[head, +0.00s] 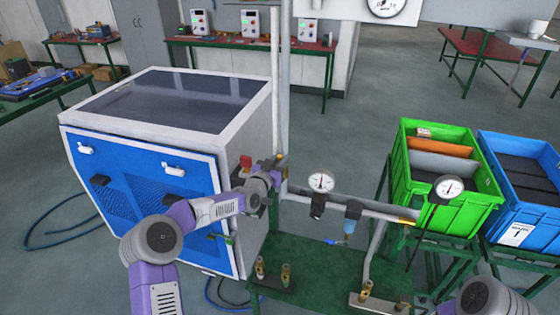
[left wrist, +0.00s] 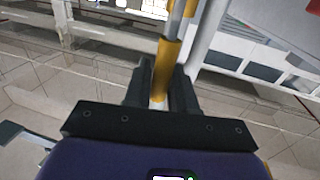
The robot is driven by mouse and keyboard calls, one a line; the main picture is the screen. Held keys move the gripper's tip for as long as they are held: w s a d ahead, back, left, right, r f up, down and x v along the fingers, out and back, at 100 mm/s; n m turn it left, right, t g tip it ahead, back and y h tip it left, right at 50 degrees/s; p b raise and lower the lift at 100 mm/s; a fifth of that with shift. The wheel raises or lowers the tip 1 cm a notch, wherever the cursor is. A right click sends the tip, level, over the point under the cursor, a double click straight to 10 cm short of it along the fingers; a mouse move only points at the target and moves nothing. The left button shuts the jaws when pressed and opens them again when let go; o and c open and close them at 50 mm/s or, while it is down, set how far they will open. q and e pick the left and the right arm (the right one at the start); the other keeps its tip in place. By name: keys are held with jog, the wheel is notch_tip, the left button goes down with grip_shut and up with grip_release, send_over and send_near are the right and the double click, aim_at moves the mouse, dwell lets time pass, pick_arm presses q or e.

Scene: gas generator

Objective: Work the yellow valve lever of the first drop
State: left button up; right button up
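In the left wrist view a yellow lever (left wrist: 164,68) lies between the two dark fingers of my left gripper (left wrist: 162,88). The fingers press close along both sides of it, and the gripper looks shut on it. In the head view my left gripper (head: 268,172) is at the upright grey pipe (head: 279,90), beside the blue and white generator housing. My own gripper largely hides the lever there. A red part (head: 246,162) shows just left of the gripper. My right arm shows only at the lower right edge, and its gripper is out of view.
A horizontal pipe with a round gauge (head: 321,182) and a blue filter (head: 351,214) runs right of my left gripper above a green bench (head: 320,255). The blue housing (head: 130,175) is close on the left. Green (head: 470,222) and blue crates stand at the right.

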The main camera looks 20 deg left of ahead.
pick_arm(q)
grip_shut()
